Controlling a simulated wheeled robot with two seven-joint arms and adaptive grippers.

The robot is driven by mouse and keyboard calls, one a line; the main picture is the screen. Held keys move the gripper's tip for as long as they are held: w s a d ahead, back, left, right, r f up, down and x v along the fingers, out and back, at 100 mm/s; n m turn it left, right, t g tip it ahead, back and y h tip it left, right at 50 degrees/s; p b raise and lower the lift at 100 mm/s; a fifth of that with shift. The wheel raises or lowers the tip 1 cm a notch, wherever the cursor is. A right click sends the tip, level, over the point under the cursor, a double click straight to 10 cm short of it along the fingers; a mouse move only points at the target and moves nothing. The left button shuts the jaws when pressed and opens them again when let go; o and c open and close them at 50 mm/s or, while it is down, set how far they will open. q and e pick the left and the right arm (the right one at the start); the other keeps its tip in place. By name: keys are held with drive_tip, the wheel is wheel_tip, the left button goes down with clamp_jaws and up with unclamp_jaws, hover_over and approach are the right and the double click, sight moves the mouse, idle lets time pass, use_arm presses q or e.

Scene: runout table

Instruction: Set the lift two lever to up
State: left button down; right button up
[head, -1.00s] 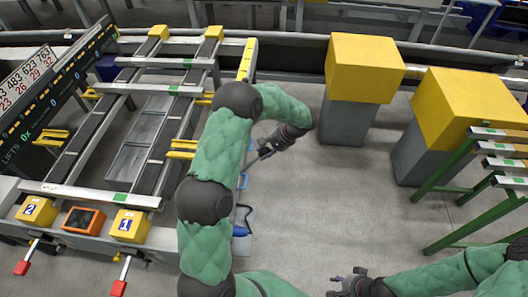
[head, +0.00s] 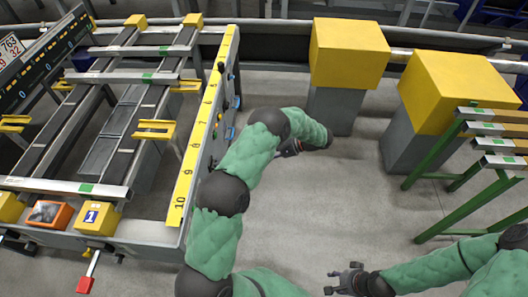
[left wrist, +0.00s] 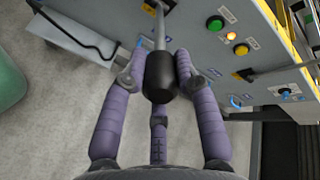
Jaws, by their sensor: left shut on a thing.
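In the left wrist view, my left gripper (left wrist: 158,75) is shut around a black knob (left wrist: 158,92) on the end of a metal lever rod (left wrist: 160,28). The rod runs to the grey side panel (left wrist: 190,50) of the runout table. The frames do not show a label for this lever. In the head view, my left gripper (head: 290,148) is partly hidden by its own arm, beside the table's right side. My right gripper (head: 345,280) is open and empty over bare floor at the bottom.
The panel carries a green button (left wrist: 215,23), a lit yellow button (left wrist: 232,36) and a blue button (left wrist: 285,92). A red-ended lever (head: 86,285) hangs below the yellow box marked 1 (head: 97,218). Yellow-topped blocks (head: 348,55) and a green rack (head: 440,165) stand right.

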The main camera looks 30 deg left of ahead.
use_arm(q)
drive_tip(key=shift+f, duration=0.1)
drive_tip(key=c, duration=0.9)
unclamp_jaws()
drive_tip(key=shift+c, duration=0.2)
drive_tip(key=v, duration=1.2)
drive_tip(key=shift+d, duration=0.1)
